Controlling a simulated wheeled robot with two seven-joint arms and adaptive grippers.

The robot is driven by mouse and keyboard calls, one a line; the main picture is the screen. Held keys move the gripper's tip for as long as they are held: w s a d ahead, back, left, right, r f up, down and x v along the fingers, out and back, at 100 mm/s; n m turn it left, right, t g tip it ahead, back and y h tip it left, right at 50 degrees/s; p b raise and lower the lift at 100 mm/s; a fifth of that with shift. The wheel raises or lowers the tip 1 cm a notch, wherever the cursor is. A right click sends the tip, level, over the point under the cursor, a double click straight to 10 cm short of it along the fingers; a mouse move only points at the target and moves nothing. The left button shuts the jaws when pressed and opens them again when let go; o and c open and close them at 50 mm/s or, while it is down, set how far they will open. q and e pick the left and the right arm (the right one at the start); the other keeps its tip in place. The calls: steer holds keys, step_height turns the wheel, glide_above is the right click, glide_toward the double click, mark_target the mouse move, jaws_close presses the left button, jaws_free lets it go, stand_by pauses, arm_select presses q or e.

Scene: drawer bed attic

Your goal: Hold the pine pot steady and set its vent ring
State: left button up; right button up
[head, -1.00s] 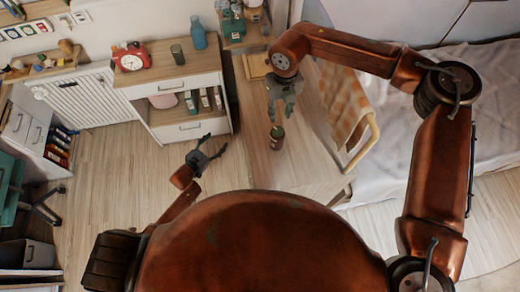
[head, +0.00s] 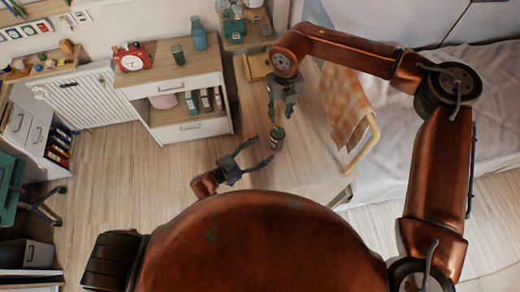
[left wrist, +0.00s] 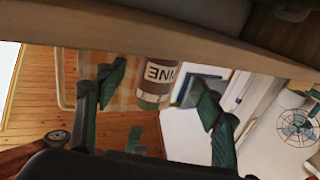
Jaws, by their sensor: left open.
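The pine pot (head: 277,138) is a small dark jar with a green top and a pale label, upright on the wooden surface right of centre. In the left wrist view the pot (left wrist: 158,78) shows upside down, with part of its lettering, in line with the gap between my fingers. My left gripper (head: 263,151) is open, its fingers just left of the pot and pointing at it; the jaws (left wrist: 158,92) are empty. My right gripper (head: 281,114) hangs above and behind the pot, fingers apart and empty. I cannot make out the vent ring separately.
An orange checked cloth (head: 347,105) hangs on a rail right of the pot. A drawer cabinet (head: 180,75) with a red clock (head: 132,57) stands at the back left. A bed (head: 440,130) lies to the right. The wooden surface (head: 310,150) beside the pot is clear.

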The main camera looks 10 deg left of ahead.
mark_target(278, 131)
arm_select(q)
steer(key=shift+x, duration=3.85)
steer(key=shift+s, duration=0.1)
steer(key=shift+c, duration=0.7)
steer(key=c, duration=1.2)
steer(key=shift+c, duration=0.2)
arm_select(e)
steer(key=shift+o, duration=1)
steer(key=o, duration=0.3)
steer(key=shift+a+r+n, duration=0.1)
steer(key=shift+r+n, duration=0.15)
steer(key=shift+n, duration=0.65)
step_height(278, 131, down, 10)
steer(key=n, duration=0.4)
steer(key=shift+f+n, duration=0.15)
steer(key=shift+n, duration=0.25)
steer(key=shift+c, duration=0.3)
